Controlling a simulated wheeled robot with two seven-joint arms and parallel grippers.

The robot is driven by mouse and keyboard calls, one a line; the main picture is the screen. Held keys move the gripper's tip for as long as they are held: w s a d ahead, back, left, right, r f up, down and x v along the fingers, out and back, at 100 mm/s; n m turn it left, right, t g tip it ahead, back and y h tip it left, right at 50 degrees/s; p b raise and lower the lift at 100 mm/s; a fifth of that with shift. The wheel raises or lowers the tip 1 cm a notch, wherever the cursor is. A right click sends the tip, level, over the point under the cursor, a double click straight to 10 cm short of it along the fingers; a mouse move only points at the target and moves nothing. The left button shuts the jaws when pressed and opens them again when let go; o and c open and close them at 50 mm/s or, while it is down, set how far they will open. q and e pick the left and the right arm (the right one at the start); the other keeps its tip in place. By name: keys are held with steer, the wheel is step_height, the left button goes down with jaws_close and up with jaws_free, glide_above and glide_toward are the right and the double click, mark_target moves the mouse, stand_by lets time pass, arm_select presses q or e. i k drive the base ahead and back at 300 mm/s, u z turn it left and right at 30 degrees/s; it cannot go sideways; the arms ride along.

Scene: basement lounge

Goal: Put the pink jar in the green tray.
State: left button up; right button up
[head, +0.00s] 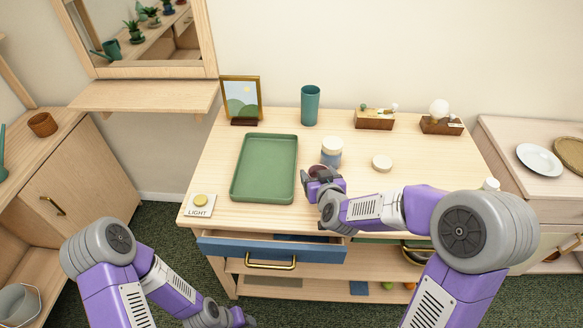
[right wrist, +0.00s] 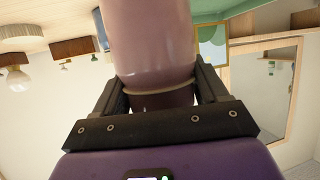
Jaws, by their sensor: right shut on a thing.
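The pink jar (right wrist: 152,45) fills the middle of the right wrist view, between the fingers of my right gripper (right wrist: 165,95). In the head view the jar (head: 316,171) shows only as a small dark pink part, mostly hidden by my right gripper (head: 322,180). That gripper is shut on the jar, just right of the green tray (head: 264,138). I cannot tell whether the jar is clear of the tabletop. The tray lies flat and empty. My left gripper (head: 238,318) is low at the bottom edge, away from the table; its fingers are unclear.
A blue-and-white jar (head: 331,152) stands just behind the gripper, with a round pale lid (head: 382,162) to its right. A teal cup (head: 310,105), a picture frame (head: 241,98) and two wooden boxes line the back. A blue drawer (head: 270,250) is partly open.

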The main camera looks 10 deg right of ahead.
mark_target(267, 166)
steer(key=k, duration=1.25)
steer(key=u, duration=0.6)
steer(key=i, duration=0.7)
steer(key=u, duration=0.45)
steer(key=i, duration=1.1)
steer(key=z, duration=0.7)
steer(key=i, duration=0.35)
steer(key=z, duration=0.35)
